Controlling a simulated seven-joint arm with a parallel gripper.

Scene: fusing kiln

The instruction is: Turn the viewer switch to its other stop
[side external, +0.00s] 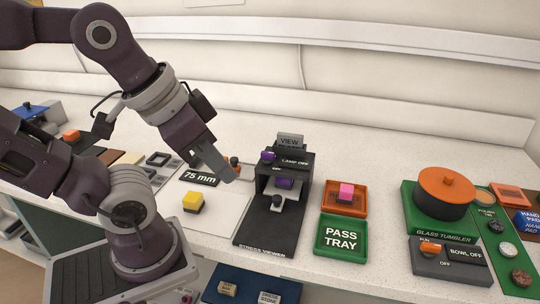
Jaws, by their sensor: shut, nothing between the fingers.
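The black stress viewer (262,233) stands on the worktop in the middle, with a "VIEW" sign on top. Its switch (268,157) is a small purple knob at the upper left of the front, beside a label reading "LAMP OFF". An "OFF" mark shows just under the knob. My gripper (231,177) is shut and empty, pointing down and to the right. Its tip is left of the viewer and a little lower than the knob in the picture, and looks apart from it. A purple piece (285,183) shows inside the viewer's opening.
A yellow block (193,202) sits on a white sheet near a "75 mm" plate (200,177). Right of the viewer are an orange tray (330,208) with a pink block (346,191), the green pass tray (340,250), and the glass tumbler (440,200) with its own switch (429,247).

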